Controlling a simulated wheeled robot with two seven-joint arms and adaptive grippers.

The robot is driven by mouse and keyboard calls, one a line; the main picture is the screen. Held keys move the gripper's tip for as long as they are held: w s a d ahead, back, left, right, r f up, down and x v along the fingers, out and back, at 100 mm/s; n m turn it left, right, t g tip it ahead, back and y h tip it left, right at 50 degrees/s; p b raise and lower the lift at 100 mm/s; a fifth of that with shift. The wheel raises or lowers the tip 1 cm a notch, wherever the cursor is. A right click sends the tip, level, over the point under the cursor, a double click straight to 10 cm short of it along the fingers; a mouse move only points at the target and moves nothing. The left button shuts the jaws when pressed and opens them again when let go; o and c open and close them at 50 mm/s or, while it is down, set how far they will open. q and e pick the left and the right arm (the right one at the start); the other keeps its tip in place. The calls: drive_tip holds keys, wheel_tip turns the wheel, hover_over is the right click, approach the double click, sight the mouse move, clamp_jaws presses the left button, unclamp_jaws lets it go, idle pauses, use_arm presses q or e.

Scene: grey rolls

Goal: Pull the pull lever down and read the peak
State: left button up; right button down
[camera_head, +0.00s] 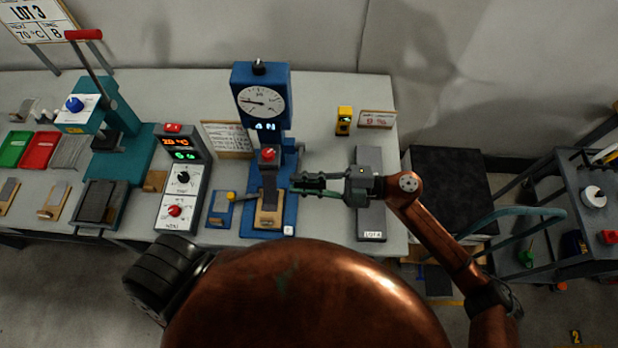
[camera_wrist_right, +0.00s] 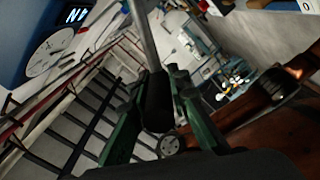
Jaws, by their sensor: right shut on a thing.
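The blue peel tester (camera_head: 262,78) stands mid-bench with a round dial (camera_head: 261,102) and a small lit digital display (camera_head: 265,127). The dial needle points left. A clamp with a red knob (camera_head: 268,154) holds a grey strip (camera_head: 269,185) above a wooden block (camera_head: 268,219). The pull lever (camera_wrist_right: 143,35) shows in the right wrist view as a grey rod with a black grip (camera_wrist_right: 158,98). My right gripper (camera_head: 301,183) reaches in from the right beside the tester, its green fingers shut around that grip. My left gripper is not in view.
Left of the tester stands a control box (camera_head: 181,192) with red and green displays. A teal lever press (camera_head: 122,150) is further left. A grey slab (camera_head: 370,205) lies right of the tester, with a small yellow device (camera_head: 344,121) behind. A cart (camera_head: 585,215) stands far right.

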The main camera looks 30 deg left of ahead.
drive_tip(key=shift+s+f, duration=0.1)
drive_tip(key=shift+f, duration=0.25)
drive_tip(key=c, duration=1.8)
unclamp_jaws()
drive_tip(key=shift+r, duration=0.1)
drive_tip(key=shift+r, duration=0.1)
drive_tip(key=v, duration=1.2)
